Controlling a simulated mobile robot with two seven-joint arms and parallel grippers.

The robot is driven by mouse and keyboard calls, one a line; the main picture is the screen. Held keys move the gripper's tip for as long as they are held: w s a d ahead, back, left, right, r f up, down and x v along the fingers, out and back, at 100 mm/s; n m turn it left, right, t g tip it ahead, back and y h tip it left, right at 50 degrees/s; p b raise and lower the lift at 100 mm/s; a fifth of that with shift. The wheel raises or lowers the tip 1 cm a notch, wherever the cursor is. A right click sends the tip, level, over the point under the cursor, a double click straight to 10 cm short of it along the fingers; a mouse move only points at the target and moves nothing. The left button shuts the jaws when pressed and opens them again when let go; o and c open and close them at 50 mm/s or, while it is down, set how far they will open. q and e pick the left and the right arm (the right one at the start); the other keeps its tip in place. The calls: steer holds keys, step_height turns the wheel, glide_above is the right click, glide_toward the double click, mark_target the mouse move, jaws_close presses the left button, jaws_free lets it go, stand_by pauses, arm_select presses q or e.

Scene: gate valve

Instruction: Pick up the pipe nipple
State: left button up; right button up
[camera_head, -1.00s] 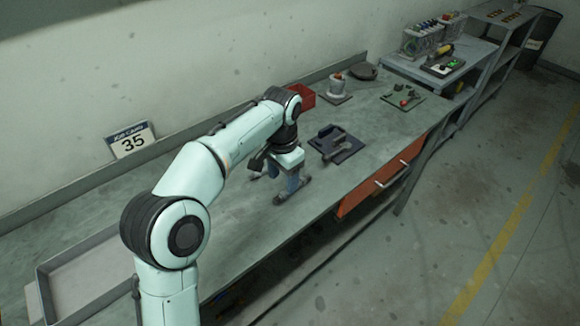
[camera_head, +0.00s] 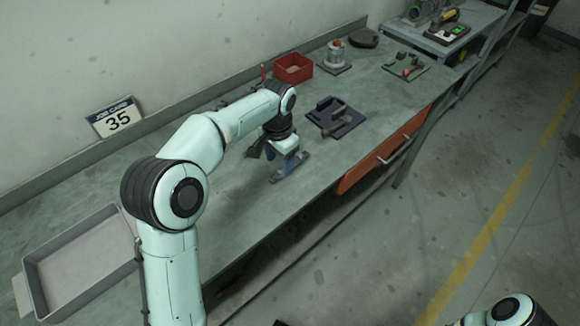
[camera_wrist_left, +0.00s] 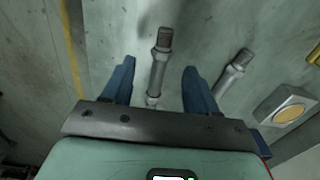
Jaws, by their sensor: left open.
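In the left wrist view, a grey metal pipe piece with a hex collar (camera_wrist_left: 160,62), which looks like the pipe nipple, lies between the blue fingers of my left gripper (camera_wrist_left: 159,70). The gripper is open, with gaps on both sides of the piece. Its lower end runs down toward the gripper's bar. A second, similar piece (camera_wrist_left: 232,72) lies to the right, outside the fingers. In the head view, my left gripper (camera_head: 288,166) points down at the workbench; the pieces are hard to make out there. My right gripper is out of view.
On the workbench (camera_head: 230,215) are a dark tray with a tool (camera_head: 335,117), a red bin (camera_head: 293,68), a green board (camera_head: 406,65) and a large grey tray (camera_head: 80,262). A yellow-topped block (camera_wrist_left: 285,108) sits right of the pieces. The front bench edge is close.

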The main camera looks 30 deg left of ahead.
mark_target(280, 171)
arm_select(q)
step_height(280, 171, down, 5)
steer(key=shift+w+r, duration=0.1)
steer(key=shift+w, duration=0.05)
jaws_close()
steer(key=shift+r, duration=0.1)
